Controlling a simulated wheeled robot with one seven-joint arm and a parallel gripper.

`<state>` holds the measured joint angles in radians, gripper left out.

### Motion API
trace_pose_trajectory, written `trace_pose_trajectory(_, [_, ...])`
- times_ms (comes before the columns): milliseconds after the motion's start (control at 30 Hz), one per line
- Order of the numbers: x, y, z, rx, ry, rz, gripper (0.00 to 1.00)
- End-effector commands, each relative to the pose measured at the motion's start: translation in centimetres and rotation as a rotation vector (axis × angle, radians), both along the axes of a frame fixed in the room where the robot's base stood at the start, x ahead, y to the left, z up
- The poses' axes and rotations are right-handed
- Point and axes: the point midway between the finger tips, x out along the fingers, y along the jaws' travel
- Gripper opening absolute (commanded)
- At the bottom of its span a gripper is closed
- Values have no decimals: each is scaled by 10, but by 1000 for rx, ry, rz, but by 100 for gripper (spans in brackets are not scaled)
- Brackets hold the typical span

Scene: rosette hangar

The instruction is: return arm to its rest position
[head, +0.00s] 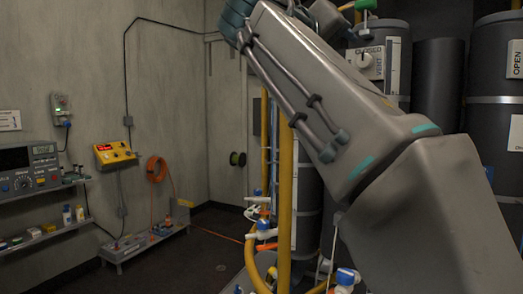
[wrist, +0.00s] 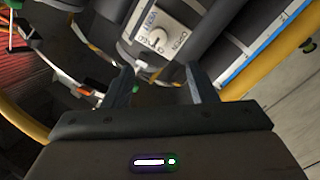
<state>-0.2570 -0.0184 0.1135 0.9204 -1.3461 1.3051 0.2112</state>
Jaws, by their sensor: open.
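My gripper (wrist: 160,92) shows in the wrist view with its two dark fingers apart. It is open, and nothing is between the fingertips. Beyond the fingers is a white dial (wrist: 157,36) with lettering on a dark cylinder. In the head view my arm is raised and bent across the right half of the picture. My gripper is out of the head view, beyond the top edge or hidden behind the arm.
Dark tanks (head: 493,70) stand at the right, one with a dial marked CLOSED (head: 364,60). Yellow pipes (head: 286,190) and blue-handled valves (head: 264,225) stand close by the arm. Shelves (head: 48,236) and a yellow meter box (head: 116,154) are along the left wall. Open floor (head: 205,250) lies between.

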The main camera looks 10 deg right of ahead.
Motion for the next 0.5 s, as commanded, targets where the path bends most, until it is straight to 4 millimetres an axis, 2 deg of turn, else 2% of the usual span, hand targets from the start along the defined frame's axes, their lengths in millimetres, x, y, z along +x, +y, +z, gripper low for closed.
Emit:
trace_pose_trajectory(67, [3,1,-6,3,22,10,52])
trace_pose_trajectory(167, [13,3,-28,15,87,44,52])
trace_pose_trajectory(267, [24,6,-68,47,193,98,52])
trace_pose_trajectory(367, [30,9,-118,100,313,155,52])
trace_pose_trajectory(500, [26,12,-194,199,467,221,52])
